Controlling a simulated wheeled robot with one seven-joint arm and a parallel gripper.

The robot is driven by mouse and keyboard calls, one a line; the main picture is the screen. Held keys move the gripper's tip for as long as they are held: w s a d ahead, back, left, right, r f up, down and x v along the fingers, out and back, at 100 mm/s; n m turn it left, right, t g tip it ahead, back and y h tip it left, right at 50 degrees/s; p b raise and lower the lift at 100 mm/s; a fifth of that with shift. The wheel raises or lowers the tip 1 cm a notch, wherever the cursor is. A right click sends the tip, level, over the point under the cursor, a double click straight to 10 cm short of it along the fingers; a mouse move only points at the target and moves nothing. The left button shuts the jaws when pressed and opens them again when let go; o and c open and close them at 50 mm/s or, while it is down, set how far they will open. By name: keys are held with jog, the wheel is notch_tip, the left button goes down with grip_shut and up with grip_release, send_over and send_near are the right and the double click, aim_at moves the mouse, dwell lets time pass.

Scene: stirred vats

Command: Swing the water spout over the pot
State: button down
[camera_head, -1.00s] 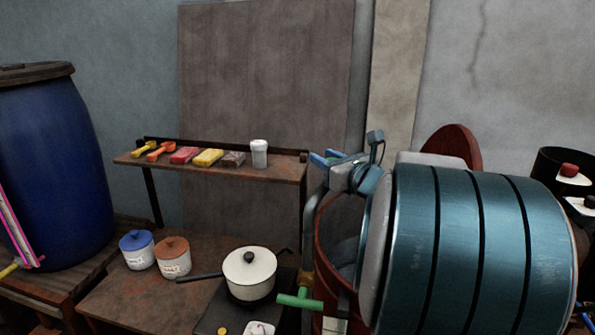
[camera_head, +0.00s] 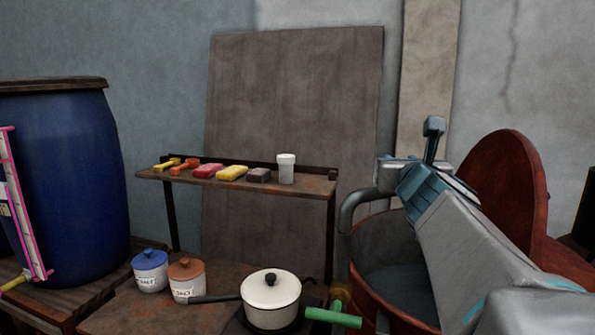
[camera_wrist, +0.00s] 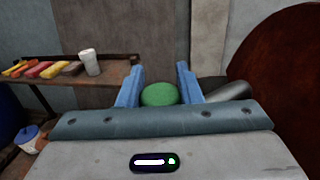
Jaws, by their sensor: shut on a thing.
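The water spout (camera_head: 350,210) is a grey bent pipe rising at the left rim of a large red-brown vat (camera_head: 362,268); its upper end runs right, towards my gripper. In the wrist view, my gripper (camera_wrist: 160,82) has its blue fingers on both sides of a round green knob (camera_wrist: 160,95) and is shut on it. In the head view my gripper (camera_head: 384,162) is above the vat's rim, and the knob is hidden. A white lidded pot (camera_head: 270,303) with a dark handle stands left of the vat.
A green lever (camera_head: 333,318) sticks out low by the vat. A shelf (camera_head: 310,186) holds coloured blocks and a white cup (camera_head: 286,168). Two lidded jars stand below, the blue-lidded one (camera_head: 151,272) at left. A blue barrel (camera_head: 65,185) is far left. A red-brown disc (camera_head: 510,190) stands at right.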

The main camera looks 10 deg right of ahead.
jog(key=shift+s, duration=0.15)
dwell(0.3)
jog(key=c, duration=1)
grip_release()
jog(key=shift+r, duration=0.55)
notch_tip(320, 180, up, 4)
jog(key=p, duration=0.3)
jog(key=shift+s+d+r+p, duration=1)
jog(key=shift+s+d+p, duration=0.25)
jog(key=shift+s+p, duration=0.25)
jog(key=shift+s+d+r+p, duration=0.95)
jog(key=shift+s+d+p, duration=0.25)
jog(key=shift+s+p, duration=0.35)
jog(key=shift+s+d+r+p, duration=1)
jog(key=shift+s+d+p, duration=0.25)
jog(key=shift+s+p, duration=0.25)
